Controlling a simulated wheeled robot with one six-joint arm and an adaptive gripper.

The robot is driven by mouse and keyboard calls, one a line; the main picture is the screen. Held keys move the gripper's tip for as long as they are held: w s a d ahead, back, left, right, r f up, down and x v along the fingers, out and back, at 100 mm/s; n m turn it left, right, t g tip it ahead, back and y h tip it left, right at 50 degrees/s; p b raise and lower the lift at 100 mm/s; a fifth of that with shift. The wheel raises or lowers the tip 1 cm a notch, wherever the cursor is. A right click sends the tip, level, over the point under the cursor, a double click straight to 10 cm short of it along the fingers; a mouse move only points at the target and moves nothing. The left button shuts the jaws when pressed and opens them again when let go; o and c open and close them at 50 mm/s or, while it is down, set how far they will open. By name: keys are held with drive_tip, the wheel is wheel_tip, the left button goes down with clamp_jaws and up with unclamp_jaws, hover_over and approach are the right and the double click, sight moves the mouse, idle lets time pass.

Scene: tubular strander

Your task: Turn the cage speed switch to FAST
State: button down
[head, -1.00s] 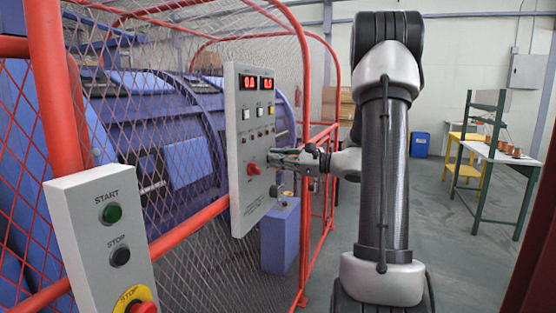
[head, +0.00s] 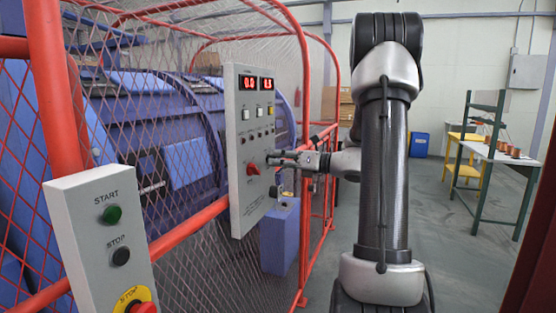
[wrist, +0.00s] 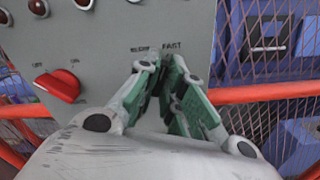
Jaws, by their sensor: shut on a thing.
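The grey control panel (head: 240,195) stands upright on the red cage frame. My gripper (head: 270,157) reaches it from the right, with its fingertips at the panel face just above and right of a red knob (head: 253,169). In the wrist view, the green-padded fingers of my gripper (wrist: 163,68) close together right below the FAST label (wrist: 172,45) and a label to its left that is partly blurred. The cage speed switch is between the fingertips and is hidden by them, so its pointing direction cannot be told. The red knob (wrist: 58,86) with an off/on marking sits to the left, untouched.
Two red displays (head: 257,83) and several buttons are above on the panel. A START/STOP box (head: 105,240) with a red emergency button (head: 142,307) is at front left. Mesh guard and red rails (head: 190,232) border the machine.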

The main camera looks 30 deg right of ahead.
drive_tip(key=shift+m, duration=0.6)
drive_tip(key=c, duration=1.5)
unclamp_jaws()
drive_tip(key=shift+c, duration=0.2)
drive_tip(key=shift+d, duration=0.1)
drive_tip(key=v, duration=1.2)
